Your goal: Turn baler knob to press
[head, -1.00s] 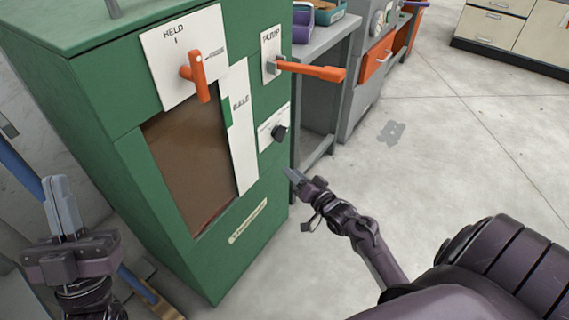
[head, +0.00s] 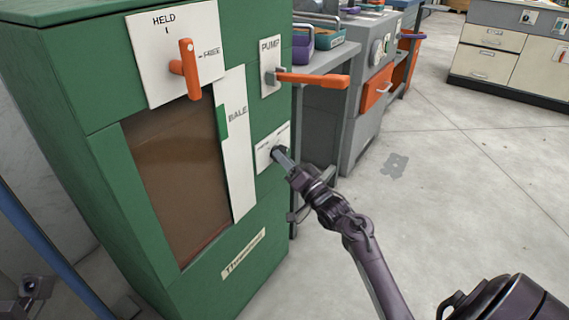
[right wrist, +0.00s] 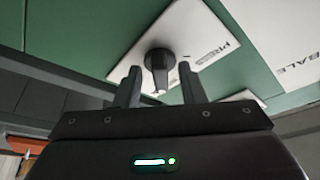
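The green baler (head: 105,150) stands at the left in the head view. Its small black knob (right wrist: 160,60) sits on a white plate (right wrist: 190,30) marked PRESS, with another label partly hidden. The knob's narrow grip runs toward the bottom of the right wrist view, not toward the PRESS label. My right gripper (head: 282,158) is at the knob and mostly hides it in the head view. In the right wrist view its two fingers (right wrist: 160,76) are apart, one on each side of the knob, with gaps showing.
An orange PUMP lever (head: 312,80) sticks out to the right above my right gripper. An orange HELD/FREE handle (head: 188,68) sits higher left, above a brown window (head: 178,180). A grey bench (head: 330,65) stands behind. Floor at the right is clear.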

